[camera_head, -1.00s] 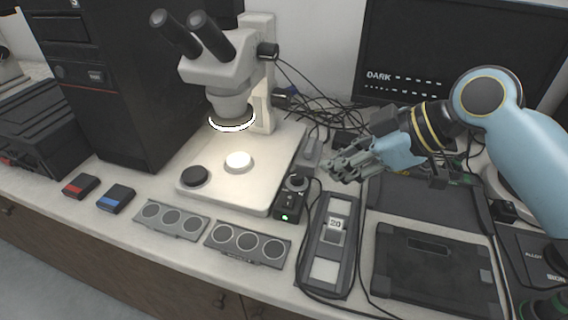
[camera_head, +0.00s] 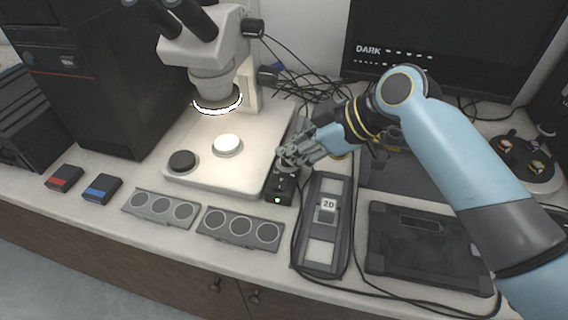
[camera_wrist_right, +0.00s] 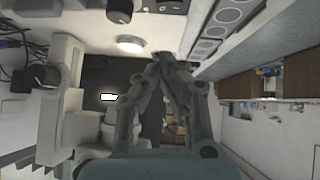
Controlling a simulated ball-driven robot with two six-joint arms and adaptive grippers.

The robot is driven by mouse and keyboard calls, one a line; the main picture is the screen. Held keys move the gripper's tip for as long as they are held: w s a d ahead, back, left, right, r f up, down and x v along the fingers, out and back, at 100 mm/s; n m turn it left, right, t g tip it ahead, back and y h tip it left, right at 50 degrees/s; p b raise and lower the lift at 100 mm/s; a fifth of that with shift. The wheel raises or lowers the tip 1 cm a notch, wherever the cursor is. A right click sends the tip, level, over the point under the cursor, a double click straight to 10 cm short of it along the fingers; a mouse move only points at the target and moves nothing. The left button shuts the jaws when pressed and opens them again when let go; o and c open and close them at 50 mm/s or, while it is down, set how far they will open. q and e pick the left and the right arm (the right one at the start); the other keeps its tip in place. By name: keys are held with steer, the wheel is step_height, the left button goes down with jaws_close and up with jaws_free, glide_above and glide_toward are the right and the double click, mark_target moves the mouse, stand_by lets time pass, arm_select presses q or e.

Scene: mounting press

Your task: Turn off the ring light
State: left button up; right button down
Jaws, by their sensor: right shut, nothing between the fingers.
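The ring light (camera_head: 218,105) is a bright white ring under the microscope head and is lit. Its likely control, a small black box (camera_head: 279,190) with a lit green indicator, sits at the right edge of the microscope base. My right gripper (camera_head: 284,157) is shut and empty, its fingertips over the top of this box, covering the knob there; I cannot tell whether they touch it. In the right wrist view the closed fingers (camera_wrist_right: 166,60) fill the middle. My left gripper is not in view.
The microscope base (camera_head: 237,178) carries a lit white disc (camera_head: 228,144) and a black disc (camera_head: 182,161). A grey slotted tray (camera_head: 320,254) lies right of the box, beside a dark flat case (camera_head: 425,249). Two grey three-circle holders (camera_head: 240,228) lie in front. Cables run behind.

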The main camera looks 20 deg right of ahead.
mark_target(285, 178)
steer(key=f, duration=0.1)
steer(key=w+f, duration=0.1)
steer(key=f, duration=0.1)
steer(key=a+f, duration=0.1)
steer(key=f, duration=0.1)
steer(key=shift+w+a, duration=0.1)
steer(key=shift+w, duration=0.2)
steer(key=shift+f, duration=0.4)
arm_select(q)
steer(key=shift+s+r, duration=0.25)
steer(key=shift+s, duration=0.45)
arm_select(e)
steer(key=shift+w+f, duration=0.15)
steer(key=shift+f, duration=0.3)
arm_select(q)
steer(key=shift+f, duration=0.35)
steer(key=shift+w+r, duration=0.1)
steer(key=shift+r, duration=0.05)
arm_select(e)
steer(key=shift+r, duration=0.1)
